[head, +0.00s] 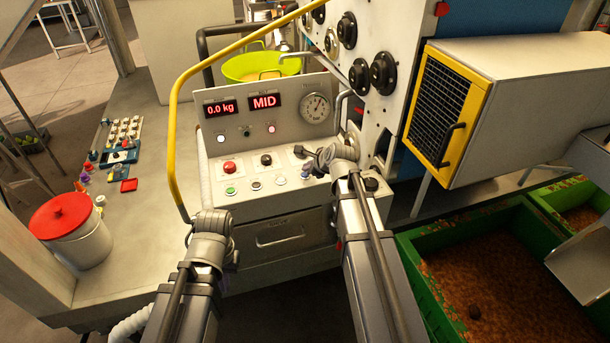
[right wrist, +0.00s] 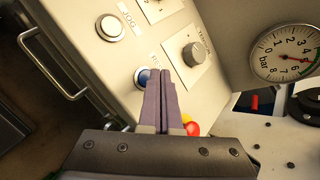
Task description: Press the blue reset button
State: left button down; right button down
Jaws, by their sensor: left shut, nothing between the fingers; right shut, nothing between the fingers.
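The blue reset button (right wrist: 141,76) sits in a pale ring on the control panel (head: 264,205). The right wrist view shows it partly hidden behind the fingertips of my right gripper (right wrist: 160,72). That gripper is shut and empty, its tips over the right edge of the button; I cannot tell whether they touch it. In the head view the right gripper (head: 305,171) is at the right part of the panel, covering the button. My left gripper (head: 232,259) is shut, low in front of the panel and mostly hidden by its own wrist.
A red button (head: 229,167), a green button (head: 231,190), a black knob (head: 266,160) and a white button (right wrist: 110,28) share the panel. A pressure gauge (right wrist: 287,53) stands behind. A yellow rail (head: 172,130) rises at the panel's left. Green crates (head: 410,265) stand right.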

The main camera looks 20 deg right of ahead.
aim_at(308, 176)
jog(key=shift+f, duration=0.4)
jog(key=shift+f+b, duration=0.35)
jog(key=shift+b, duration=0.3)
jog(key=shift+r, duration=0.2)
dwell(0.4)
jog(key=shift+r+p, duration=0.65)
jog(key=shift+p, duration=0.2)
notch_tip(308, 176, up, 5)
jog(key=p, duration=0.5)
dwell(0.5)
